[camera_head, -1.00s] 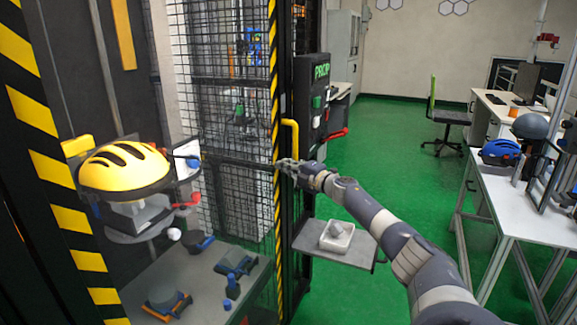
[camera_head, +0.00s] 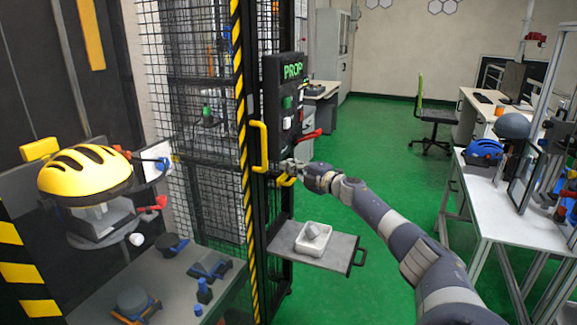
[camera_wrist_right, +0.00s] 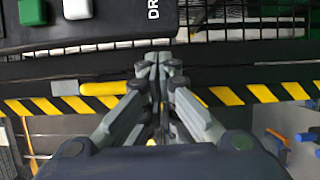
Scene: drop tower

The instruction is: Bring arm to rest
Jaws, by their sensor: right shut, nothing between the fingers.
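My right arm (camera_head: 385,225) reaches from the lower right toward the drop tower. My right gripper (camera_head: 289,172) is shut and empty, just below the dark control panel (camera_head: 283,95) and to the right of the yellow door handle (camera_head: 259,146). In the right wrist view the gripper's fingertips (camera_wrist_right: 158,62) are together, in front of a black frame with a yellow-black striped strip (camera_wrist_right: 255,93). A yellow bar (camera_wrist_right: 100,88) shows left of the fingers there. Whether the gripper touches anything cannot be told. My left gripper is not in view.
A small shelf (camera_head: 340,250) with a white tray (camera_head: 299,245) juts out below the gripper. A yellow helmet (camera_head: 85,170) sits inside the tower at left. A white table (camera_head: 510,215) with helmets stands at right. Green floor (camera_head: 385,150) lies open between.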

